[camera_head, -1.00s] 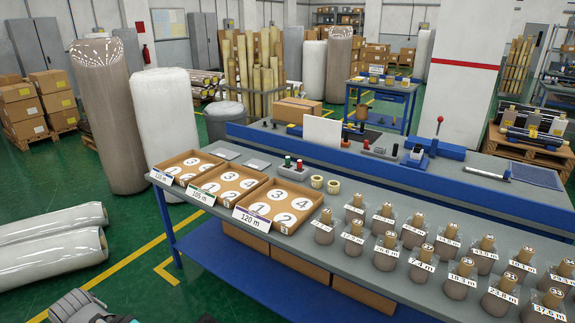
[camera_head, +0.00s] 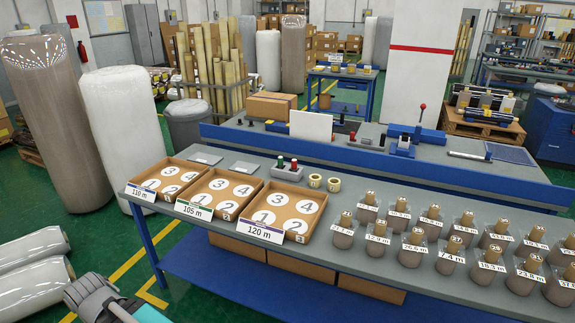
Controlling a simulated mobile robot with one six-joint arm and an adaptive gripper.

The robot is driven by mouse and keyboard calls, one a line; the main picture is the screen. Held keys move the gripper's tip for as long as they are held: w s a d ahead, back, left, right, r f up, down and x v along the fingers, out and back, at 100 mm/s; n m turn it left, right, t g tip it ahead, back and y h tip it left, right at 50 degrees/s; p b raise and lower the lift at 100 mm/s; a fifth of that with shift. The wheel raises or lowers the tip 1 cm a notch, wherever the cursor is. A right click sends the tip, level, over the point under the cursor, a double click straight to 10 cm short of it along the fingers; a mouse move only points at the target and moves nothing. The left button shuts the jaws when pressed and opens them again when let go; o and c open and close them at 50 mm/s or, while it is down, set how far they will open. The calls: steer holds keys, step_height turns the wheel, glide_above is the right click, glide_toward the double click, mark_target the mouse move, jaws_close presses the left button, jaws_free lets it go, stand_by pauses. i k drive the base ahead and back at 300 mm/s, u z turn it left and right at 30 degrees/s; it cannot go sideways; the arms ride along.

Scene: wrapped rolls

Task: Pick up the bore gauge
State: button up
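No tool in view is clearly marked as a bore gauge. The likeliest candidate is the small grey holder (camera_head: 287,174) with a red-topped and a green-topped piece standing in it, on the grey workbench (camera_head: 345,205) behind the 120 m tray. Its details are too small to be sure. Part of my arm, grey and teal, shows at the bottom left, well short of the bench. My gripper's fingers do not show, so nothing is seen in its grasp.
Three cardboard trays with numbered circles, including the 120 m tray (camera_head: 310,195), line the bench's left. Two small rings (camera_head: 325,183) lie beside the holder. Several labelled rolls (camera_head: 410,250) fill the right. White rolls (camera_head: 35,260) lie on the left floor. Tall wrapped rolls stand behind.

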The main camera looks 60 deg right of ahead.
mark_target(279, 165)
steer(key=z, duration=0.25)
steer(key=i, duration=0.7)
steer(key=z, duration=0.8)
steer(key=i, duration=0.6)
steer(key=z, duration=0.6)
steer(key=i, duration=0.5)
steer(key=z, duration=0.25)
steer(key=k, duration=0.9)
steer(key=z, duration=0.1)
steer(key=i, duration=0.25)
steer(key=z, duration=0.1)
